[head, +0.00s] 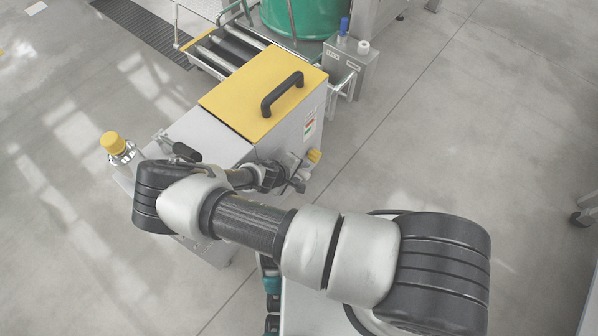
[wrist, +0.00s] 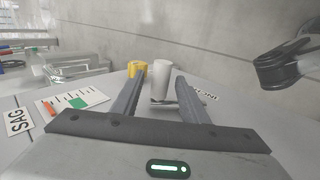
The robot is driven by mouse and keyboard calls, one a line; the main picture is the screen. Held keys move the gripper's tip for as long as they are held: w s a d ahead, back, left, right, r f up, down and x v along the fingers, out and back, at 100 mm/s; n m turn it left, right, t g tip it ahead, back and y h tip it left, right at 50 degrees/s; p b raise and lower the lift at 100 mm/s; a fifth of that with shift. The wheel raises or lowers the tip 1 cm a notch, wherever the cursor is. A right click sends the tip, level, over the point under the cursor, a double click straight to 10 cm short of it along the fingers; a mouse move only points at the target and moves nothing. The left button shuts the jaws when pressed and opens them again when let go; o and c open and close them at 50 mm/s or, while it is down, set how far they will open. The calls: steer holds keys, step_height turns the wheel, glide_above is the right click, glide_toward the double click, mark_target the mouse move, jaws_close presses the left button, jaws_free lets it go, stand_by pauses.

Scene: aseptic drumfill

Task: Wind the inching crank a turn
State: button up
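In the wrist view a pale grey upright cylinder (wrist: 162,80), apparently the inching crank's grip, stands from the machine's panel beside a partly hidden "INCH…" label (wrist: 207,96). My gripper (wrist: 160,86) is open, with one finger on each side of the cylinder's line and visible gaps between. I cannot tell whether the fingertips reach around it or stop short. In the head view my gripper (head: 297,175) is at the near right side of the grey machine (head: 200,140), and the crank is too small and covered to make out.
A yellow knob (wrist: 137,68) stands just left of the cylinder; it also shows in the head view (head: 314,156). The machine's yellow lid (head: 240,92) has a black handle (head: 282,94).

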step_height(320, 180, up, 10)
steer(key=p, duration=0.3)
stand_by(0.3)
